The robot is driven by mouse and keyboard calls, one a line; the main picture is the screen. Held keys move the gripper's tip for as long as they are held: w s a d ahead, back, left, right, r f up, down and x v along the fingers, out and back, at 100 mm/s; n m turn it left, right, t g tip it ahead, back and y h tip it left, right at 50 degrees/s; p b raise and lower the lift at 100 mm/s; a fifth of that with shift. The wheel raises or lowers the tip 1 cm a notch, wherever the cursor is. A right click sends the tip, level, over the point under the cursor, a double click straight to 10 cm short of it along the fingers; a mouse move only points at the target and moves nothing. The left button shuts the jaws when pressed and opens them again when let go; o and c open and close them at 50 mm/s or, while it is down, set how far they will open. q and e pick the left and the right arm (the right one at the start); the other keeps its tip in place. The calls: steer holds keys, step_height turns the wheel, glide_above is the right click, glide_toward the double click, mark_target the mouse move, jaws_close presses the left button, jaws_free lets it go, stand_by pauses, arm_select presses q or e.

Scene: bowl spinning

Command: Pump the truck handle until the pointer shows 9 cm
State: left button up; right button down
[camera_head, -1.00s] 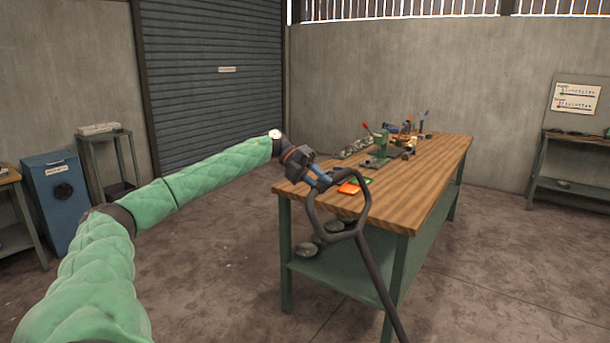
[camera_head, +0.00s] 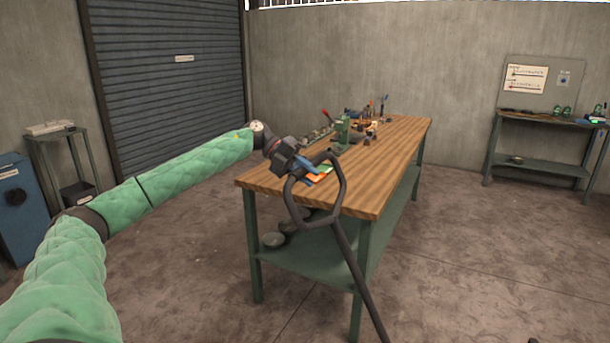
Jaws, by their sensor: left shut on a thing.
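The truck handle (camera_head: 350,262) is a dark bar with a closed loop at its top, tilted and running down out of the bottom of the picture. My left gripper (camera_head: 312,168), at the end of the green padded arm, is shut on the upper part of the handle's loop. The gripper's fingers partly cover the loop there. The truck's body, the pointer and its scale are not in view. My right gripper is not in view.
A wooden workbench (camera_head: 390,165) with green legs stands just behind the handle, with tools on top. A second bench (camera_head: 545,168) stands at the right wall. A blue cabinet (camera_head: 22,200) is at the left.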

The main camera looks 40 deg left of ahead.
arm_select(q)
steer(key=w+d+r+p, duration=0.1)
steer(key=d+r+p, duration=0.2)
steer(key=d, duration=0.3)
steer(key=w+d+r+p, duration=0.1)
steer(key=d+r+p, duration=0.2)
steer(key=d, duration=0.4)
steer(key=shift+w+p, duration=0.35)
steer(key=shift+w, duration=0.05)
steer(key=shift+r, duration=0.2)
steer(key=w+d+r+p, duration=0.2)
steer(key=d+p, duration=0.2)
steer(key=d, duration=0.8)
steer(key=shift+w+d+r+p, duration=0.15)
steer(key=shift+w+r+p, duration=0.05)
steer(key=shift+r+p, duration=0.2)
steer(key=d+p, duration=0.1)
steer(key=d, duration=0.3)
steer(key=w+d+r+p, duration=0.1)
steer(key=d, duration=0.2)
steer(key=w+d+p, duration=0.1)
steer(key=d, duration=0.3)
steer(key=shift+w+d+r, duration=0.15)
steer(key=shift+d, duration=0.2)
steer(key=shift+w+d, duration=0.1)
steer(key=shift+d, duration=0.4)
steer(key=o, duration=1.9)
steer(key=shift+o, duration=0.2)
